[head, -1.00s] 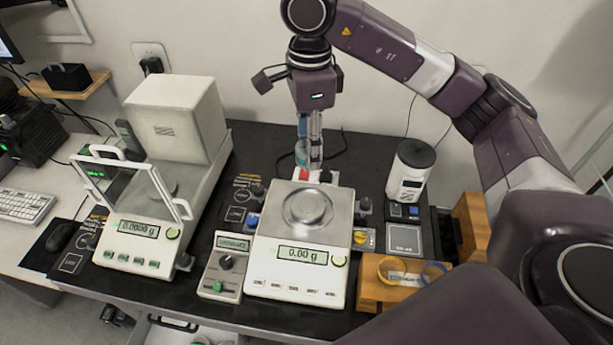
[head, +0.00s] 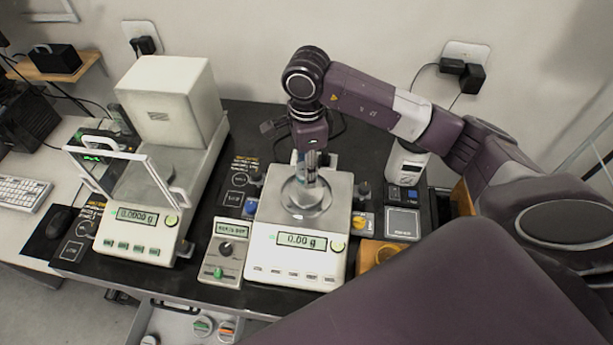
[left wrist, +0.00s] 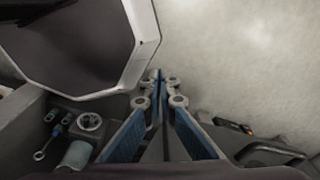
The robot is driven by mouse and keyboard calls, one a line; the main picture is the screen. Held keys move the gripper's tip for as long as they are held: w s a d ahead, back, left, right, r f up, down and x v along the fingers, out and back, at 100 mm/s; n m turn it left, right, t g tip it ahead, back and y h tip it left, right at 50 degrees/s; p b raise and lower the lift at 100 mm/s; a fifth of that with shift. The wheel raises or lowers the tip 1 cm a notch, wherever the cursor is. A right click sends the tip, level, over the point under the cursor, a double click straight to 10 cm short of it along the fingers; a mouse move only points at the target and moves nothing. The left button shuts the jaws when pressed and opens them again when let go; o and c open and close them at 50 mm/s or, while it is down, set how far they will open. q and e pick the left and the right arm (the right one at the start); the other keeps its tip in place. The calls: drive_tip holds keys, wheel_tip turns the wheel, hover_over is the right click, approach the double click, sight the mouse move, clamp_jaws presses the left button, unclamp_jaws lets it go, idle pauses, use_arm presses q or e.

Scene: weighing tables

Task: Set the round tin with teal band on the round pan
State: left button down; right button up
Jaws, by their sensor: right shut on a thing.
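The round pan (head: 322,207) is the steel disc on top of the middle balance (head: 268,222), whose display reads 0.00 g. My right gripper (head: 308,181) points straight down over this pan, low and close to its surface. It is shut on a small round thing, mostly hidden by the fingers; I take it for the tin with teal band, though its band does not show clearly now. I cannot tell whether it touches the pan. My left gripper (left wrist: 163,82) shows only in the left wrist view, its fingertips together and nothing visible between them.
An analytical balance (head: 147,226) with a raised glass door stands on the left. A small control box (head: 224,250) sits between the balances. An orange-brown block (head: 376,253) is at right. An open drawer below holds round things with teal (head: 202,327) and orange (head: 227,329) tops.

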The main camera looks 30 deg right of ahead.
sight(307, 191)
drive_tip(key=shift+f, duration=0.65)
wheel_tip(307, 191, down, 4)
drive_tip(key=shift+w+r+p, duration=0.1)
drive_tip(key=shift+r+p, duration=0.15)
drive_tip(key=shift+p, duration=0.4)
drive_tip(key=shift+f, duration=0.15)
drive_tip(key=shift+f+b, duration=0.2)
drive_tip(key=shift+b, duration=0.1)
drive_tip(key=o, duration=1.2)
drive_tip(key=shift+c, duration=0.2)
drive_tip(key=shift+r, duration=0.1)
